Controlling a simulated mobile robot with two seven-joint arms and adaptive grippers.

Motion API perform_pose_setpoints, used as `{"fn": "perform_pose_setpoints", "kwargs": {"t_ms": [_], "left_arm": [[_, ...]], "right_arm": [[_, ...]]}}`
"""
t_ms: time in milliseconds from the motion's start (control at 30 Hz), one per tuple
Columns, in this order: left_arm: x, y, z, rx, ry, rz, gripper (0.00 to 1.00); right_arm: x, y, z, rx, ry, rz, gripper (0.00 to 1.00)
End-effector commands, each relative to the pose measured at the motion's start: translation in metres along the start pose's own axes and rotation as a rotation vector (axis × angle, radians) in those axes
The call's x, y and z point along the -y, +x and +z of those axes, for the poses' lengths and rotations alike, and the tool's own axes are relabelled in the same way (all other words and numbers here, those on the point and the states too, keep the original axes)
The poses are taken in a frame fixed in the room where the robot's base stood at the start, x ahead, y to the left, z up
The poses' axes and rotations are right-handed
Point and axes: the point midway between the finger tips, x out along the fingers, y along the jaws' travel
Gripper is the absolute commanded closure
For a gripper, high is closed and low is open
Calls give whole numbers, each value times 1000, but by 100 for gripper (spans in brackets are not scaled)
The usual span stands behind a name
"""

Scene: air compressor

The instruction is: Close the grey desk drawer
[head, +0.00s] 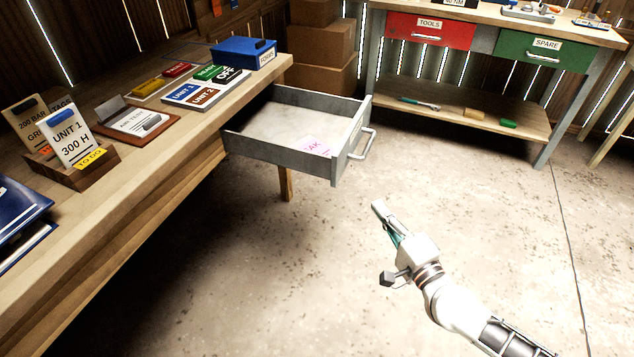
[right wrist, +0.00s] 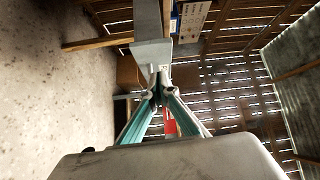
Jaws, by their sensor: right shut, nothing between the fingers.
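The grey desk drawer (head: 278,157) is pulled out from under the wooden desk, with its handle (head: 362,143) on the front facing right. A pink-lettered paper lies inside the drawer near its front. My right gripper (head: 378,206) is in front of the drawer, to the right of and below the handle in the head view, and apart from it. Its fingers are shut and empty. In the right wrist view the shut fingertips (right wrist: 159,90) are in line with a grey surface (right wrist: 152,53) that looks like the drawer. My left gripper is not in view.
The wooden desk (head: 150,160) on the left carries signs, a card holder and a blue box (head: 243,52). A workbench with a red drawer (head: 431,31) and a green drawer (head: 543,52) stands behind. Cardboard boxes (head: 322,45) are stacked between. The concrete floor in front is clear.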

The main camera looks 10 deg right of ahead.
Motion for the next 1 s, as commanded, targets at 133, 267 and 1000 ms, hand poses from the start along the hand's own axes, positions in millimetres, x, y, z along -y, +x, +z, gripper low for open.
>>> {"fn": "perform_pose_setpoints", "kwargs": {"t_ms": [133,267,1000], "left_arm": [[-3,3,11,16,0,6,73],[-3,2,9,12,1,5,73],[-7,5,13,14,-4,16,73]], "right_arm": [[-21,7,-13,-32,86,34,100],[-19,16,-17,-39,99,32,100],[-22,128,0,-36,99,33,100]]}}
